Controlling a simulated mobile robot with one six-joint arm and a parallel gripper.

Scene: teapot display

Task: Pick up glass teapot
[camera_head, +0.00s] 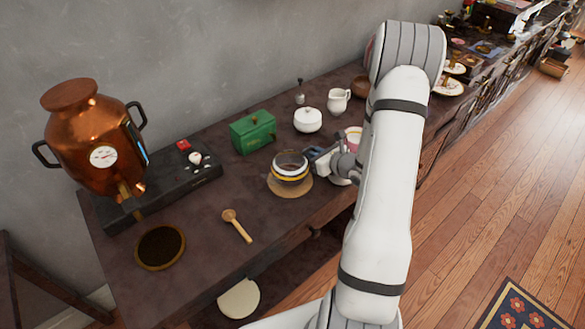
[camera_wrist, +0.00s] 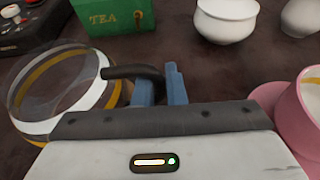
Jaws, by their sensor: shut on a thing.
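The glass teapot (camera_head: 291,168) is a clear round vessel with white and yellow bands. It stands on or just above a round tan mat (camera_head: 289,187) near the table's front edge; I cannot tell whether it touches the mat. In the wrist view the teapot (camera_wrist: 62,90) is at the left, with its dark handle reaching right to my gripper (camera_wrist: 160,88). The blue fingers are shut on this handle. In the head view my gripper (camera_head: 316,158) is at the teapot's right side, partly hidden by my arm.
A pink cup (camera_wrist: 300,100) is close to my gripper's right. A wooden spoon (camera_head: 237,226) lies at front left. A copper urn (camera_head: 95,138) stands at far left.

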